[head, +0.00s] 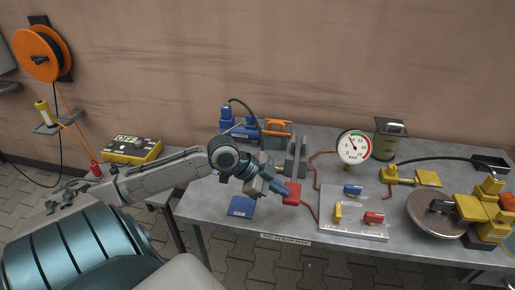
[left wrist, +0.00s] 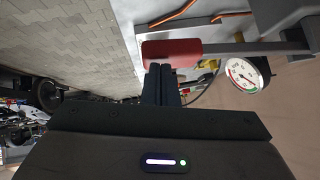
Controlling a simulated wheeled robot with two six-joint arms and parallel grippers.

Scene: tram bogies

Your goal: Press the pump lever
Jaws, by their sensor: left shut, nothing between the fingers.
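The pump lever's red pad (head: 291,194) is near the front edge of the grey table (head: 240,255). In the left wrist view the red pad (left wrist: 172,50) sits on a grey bar that runs right to an upright grey bracket. My left gripper (head: 281,190) is shut and empty, with its fingertips right at the red pad. In the left wrist view the shut fingers (left wrist: 161,85) point at the pad's edge; I cannot tell whether they touch. My right gripper is not in view.
A round pressure gauge (head: 353,147) stands behind, right of the lever. A blue pad (head: 241,207) lies to its left. A light board (head: 352,226) with blue, yellow and red blocks lies to the right. A blue pump unit (head: 240,130) stands at the back.

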